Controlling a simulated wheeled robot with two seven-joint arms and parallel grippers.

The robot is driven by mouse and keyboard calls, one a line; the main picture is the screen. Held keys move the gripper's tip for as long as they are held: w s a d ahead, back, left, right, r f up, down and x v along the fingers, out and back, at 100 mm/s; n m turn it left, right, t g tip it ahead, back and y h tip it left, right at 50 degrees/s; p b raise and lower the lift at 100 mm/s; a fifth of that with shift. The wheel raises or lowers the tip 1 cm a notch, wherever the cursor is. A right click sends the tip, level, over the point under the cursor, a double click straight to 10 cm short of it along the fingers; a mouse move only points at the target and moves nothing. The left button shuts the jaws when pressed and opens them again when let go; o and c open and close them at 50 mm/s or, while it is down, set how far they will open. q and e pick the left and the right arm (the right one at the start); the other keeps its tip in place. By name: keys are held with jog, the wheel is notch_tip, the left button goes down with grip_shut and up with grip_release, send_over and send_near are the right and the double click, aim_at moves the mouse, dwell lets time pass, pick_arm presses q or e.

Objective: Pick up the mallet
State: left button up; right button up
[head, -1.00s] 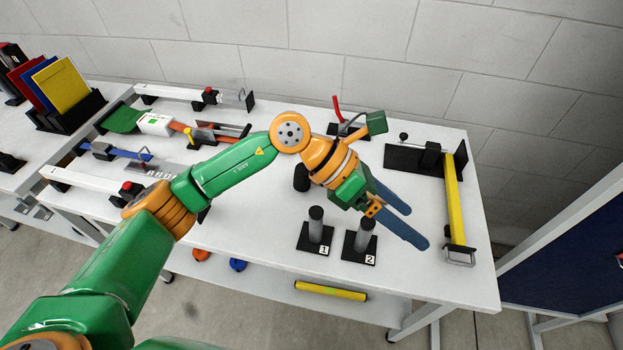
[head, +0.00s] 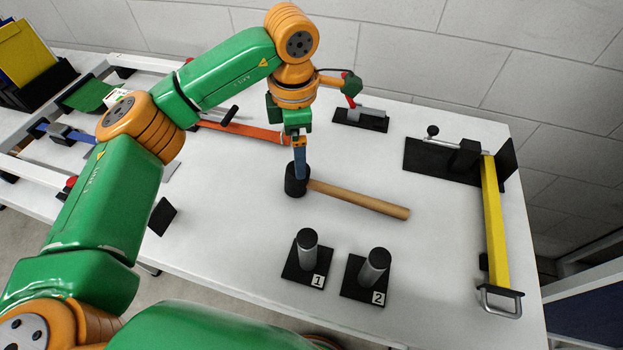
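The mallet lies on the white table, with a black head (head: 297,181) and a light wooden handle (head: 360,199) reaching to the right. My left gripper (head: 300,172) points down with its blue fingers right at the mallet's head, near where the handle joins. The fingers overlap in this view, so I cannot tell whether they are open or shut, or whether they touch the mallet. My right gripper is not in view.
Two black stands with grey posts, labelled 1 (head: 307,250) and 2 (head: 375,266), stand in front of the mallet. A yellow bar (head: 495,225) with a black bracket is at the right. A red-handled clamp (head: 361,117) stands behind. An orange strap (head: 240,131) lies to the left.

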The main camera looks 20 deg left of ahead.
pick_arm(q)
jog(key=shift+s+f+p, duration=0.15)
jog(key=shift+f+p, duration=0.2)
jog(key=shift+f, duration=0.05)
jog(key=f, duration=0.2)
jog(key=f+p, duration=0.2)
jog(key=f, duration=0.1)
jog(key=shift+w+d+f, duration=0.15)
jog(key=shift+w+f, duration=0.2)
jog(key=shift+f, duration=0.15)
grip_shut()
